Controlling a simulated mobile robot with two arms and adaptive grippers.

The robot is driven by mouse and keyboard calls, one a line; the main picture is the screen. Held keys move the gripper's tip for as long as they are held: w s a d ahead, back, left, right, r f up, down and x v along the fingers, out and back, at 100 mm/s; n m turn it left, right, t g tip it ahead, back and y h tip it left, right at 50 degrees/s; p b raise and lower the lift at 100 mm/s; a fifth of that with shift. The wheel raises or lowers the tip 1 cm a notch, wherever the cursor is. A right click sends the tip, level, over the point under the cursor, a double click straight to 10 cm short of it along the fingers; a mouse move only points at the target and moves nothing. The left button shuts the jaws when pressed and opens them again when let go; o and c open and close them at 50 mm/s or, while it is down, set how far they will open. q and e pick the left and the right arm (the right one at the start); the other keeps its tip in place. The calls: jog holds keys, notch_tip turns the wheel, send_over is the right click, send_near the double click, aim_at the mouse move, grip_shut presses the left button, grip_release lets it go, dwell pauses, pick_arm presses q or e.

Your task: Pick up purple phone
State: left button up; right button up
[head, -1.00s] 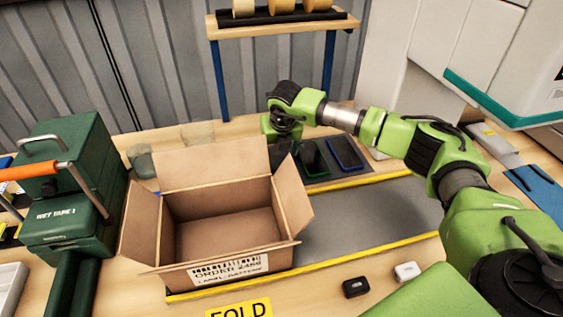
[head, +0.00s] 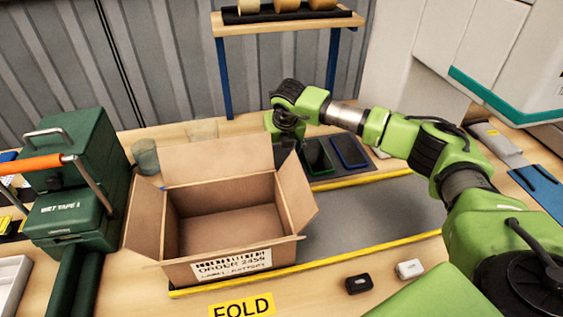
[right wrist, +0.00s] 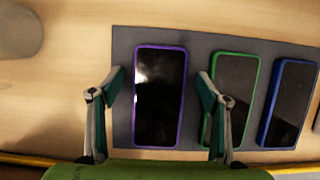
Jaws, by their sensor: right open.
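The purple phone (right wrist: 159,97) lies flat on a dark grey mat (right wrist: 122,60) in the right wrist view, dark screen up with a purple rim. My right gripper (right wrist: 162,90) is open, with one finger on each side of the purple phone. The right finger overlaps the near edge of the green phone. In the head view my right gripper (head: 285,140) is behind the carton's back flap, and the purple phone is hidden there. My left gripper does not show.
A green phone (right wrist: 235,95) and a blue phone (right wrist: 289,103) lie right of the purple one. An open carton (head: 228,268) stands in front of my right gripper. The grey strip (head: 350,220) right of the carton is clear.

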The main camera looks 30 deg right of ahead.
jog(key=c, duration=1.3)
jog(key=shift+s, duration=0.1)
